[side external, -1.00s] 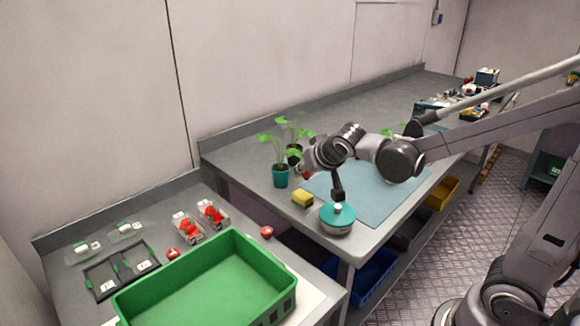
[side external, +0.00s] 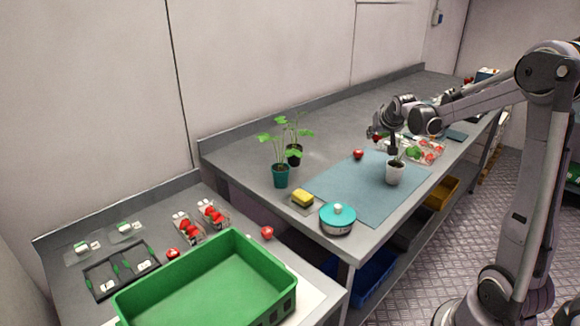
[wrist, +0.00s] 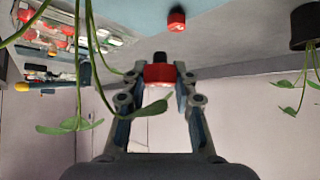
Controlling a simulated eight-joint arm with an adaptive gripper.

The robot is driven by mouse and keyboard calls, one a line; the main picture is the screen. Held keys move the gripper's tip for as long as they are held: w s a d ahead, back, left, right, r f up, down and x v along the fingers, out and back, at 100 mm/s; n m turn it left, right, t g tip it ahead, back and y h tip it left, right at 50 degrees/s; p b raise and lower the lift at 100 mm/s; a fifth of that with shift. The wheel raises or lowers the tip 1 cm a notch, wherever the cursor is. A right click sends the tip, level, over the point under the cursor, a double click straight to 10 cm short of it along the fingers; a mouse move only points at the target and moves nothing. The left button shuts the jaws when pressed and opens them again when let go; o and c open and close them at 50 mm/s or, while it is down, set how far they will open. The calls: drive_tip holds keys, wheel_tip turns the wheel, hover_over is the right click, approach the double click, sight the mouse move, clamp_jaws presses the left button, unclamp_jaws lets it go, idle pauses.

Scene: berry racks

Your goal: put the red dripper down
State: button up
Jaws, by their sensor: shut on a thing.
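My gripper (side external: 374,135) is above the far part of the bench, near the back edge of the blue mat. In the wrist view my gripper (wrist: 159,85) is shut on the red dripper (wrist: 158,74), a small red body with a dark stub, held between the fingertips. The red dripper (side external: 375,137) is only a small speck of red at the fingers in the side view, clear of the bench. A second red piece (side external: 358,154) sits on the bench by the mat's back edge; a red piece also shows in the wrist view (wrist: 176,19).
A white pot (side external: 395,174) stands on the blue mat (side external: 345,195), close below my wrist. Two potted plants (side external: 281,177) stand left. Leaves (wrist: 75,122) hang across the wrist view. A teal-lidded pot (side external: 338,219), yellow sponge (side external: 302,197) and green crate (side external: 285,310) are nearer.

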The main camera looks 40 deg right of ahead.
drive_tip(key=w+a+f, duration=0.2)
drive_tip(key=w, duration=0.1)
drive_tip(key=w+a+f, duration=0.2)
drive_tip(key=w, duration=0.1)
drive_tip(key=w+a+f, duration=0.2)
drive_tip(key=w+f, duration=0.1)
drive_tip(key=w, duration=0.1)
drive_tip(key=shift+f, duration=1.85)
drive_tip(key=shift+f, duration=0.2)
drive_tip(key=o, duration=0.7)
drive_tip(key=shift+o, duration=0.2)
